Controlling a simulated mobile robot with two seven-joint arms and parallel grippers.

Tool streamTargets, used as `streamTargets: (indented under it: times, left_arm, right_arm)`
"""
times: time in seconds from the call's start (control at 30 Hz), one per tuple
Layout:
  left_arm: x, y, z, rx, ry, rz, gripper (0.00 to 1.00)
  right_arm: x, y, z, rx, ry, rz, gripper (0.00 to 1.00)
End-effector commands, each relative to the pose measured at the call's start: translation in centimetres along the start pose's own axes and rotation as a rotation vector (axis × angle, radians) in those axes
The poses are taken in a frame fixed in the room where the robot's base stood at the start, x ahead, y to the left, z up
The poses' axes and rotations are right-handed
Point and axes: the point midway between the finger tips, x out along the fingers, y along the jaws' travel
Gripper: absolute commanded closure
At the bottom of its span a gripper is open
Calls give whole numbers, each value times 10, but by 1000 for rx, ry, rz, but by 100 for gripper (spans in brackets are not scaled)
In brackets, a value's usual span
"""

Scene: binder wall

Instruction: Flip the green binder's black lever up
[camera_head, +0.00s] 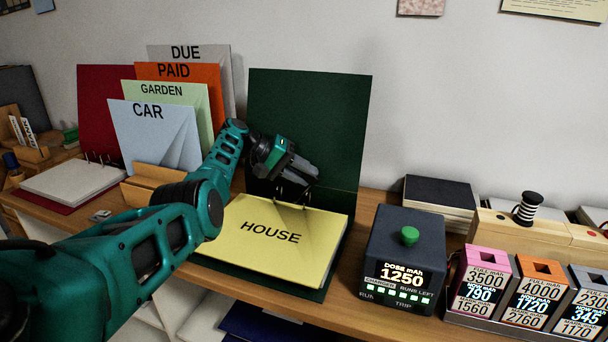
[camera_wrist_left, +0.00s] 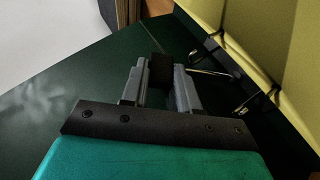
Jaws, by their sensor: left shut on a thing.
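The green binder (camera_head: 318,120) lies open, with its dark green cover upright against the wall. A yellow sheet marked HOUSE (camera_head: 270,234) lies on its flat side, and the yellow pages also show in the left wrist view (camera_wrist_left: 262,40). My left gripper (camera_head: 297,192) is over the back of the binder by the rings. In the left wrist view its fingers (camera_wrist_left: 162,88) are shut on the black lever (camera_wrist_left: 161,68), a small dark block between them. Metal ring parts (camera_wrist_left: 222,74) show right of the fingers. The lever's base is hidden. My right gripper is not in view.
Upright folders, CAR (camera_head: 155,135) in front, stand left of my gripper. A red binder (camera_head: 105,110) is open behind them. A dark box with a green button (camera_head: 405,260) stands right of the green binder. Battery-like blocks (camera_head: 483,285) and stacked books (camera_head: 438,200) are farther right.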

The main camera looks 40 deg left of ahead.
Motion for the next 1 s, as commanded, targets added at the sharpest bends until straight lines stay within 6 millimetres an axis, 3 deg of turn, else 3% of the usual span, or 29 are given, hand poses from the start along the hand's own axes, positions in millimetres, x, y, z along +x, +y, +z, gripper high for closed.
streamTargets:
  times: [0.13, 0.17, 0.43, 0.77, 1.0]
  left_arm:
    - [-4, 5, -4, 8, 10, 6, 100]
    - [-4, 5, -4, 8, 10, 6, 70]
    - [-2, 4, -2, 5, 7, 7, 45]
    - [-4, 2, -2, 3, 5, 4, 45]
    - [-42, 2, -2, 4, 8, 1, 45]
  right_arm:
    - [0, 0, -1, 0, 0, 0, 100]
    - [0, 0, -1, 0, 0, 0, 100]
    - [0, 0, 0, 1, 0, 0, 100]
    - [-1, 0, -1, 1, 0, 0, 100]
    - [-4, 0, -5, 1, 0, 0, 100]
